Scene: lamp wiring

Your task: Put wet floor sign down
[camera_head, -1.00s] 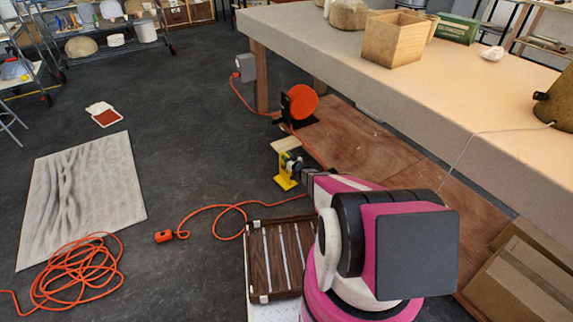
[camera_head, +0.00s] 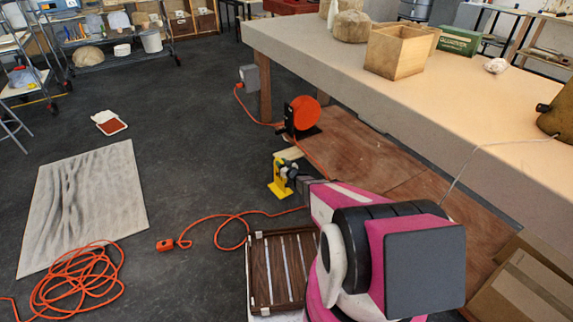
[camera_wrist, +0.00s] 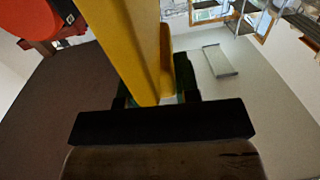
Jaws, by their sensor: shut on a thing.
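The yellow wet floor sign (camera_head: 278,178) is at the end of my arm, close to the floor beside the table's near leg area. My gripper (camera_head: 290,172) is shut on it. In the wrist view the sign (camera_wrist: 142,45) is a tall yellow panel filling the middle, between the dark fingers of my gripper (camera_wrist: 155,98). The sign looks roughly upright. I cannot tell whether its foot touches the floor. Part of it is hidden by the gripper.
An orange cable reel (camera_head: 304,113) stands just behind the sign. An orange cord with a socket end (camera_head: 166,245) crosses the floor. A brown slatted case (camera_head: 283,262) lies in front.

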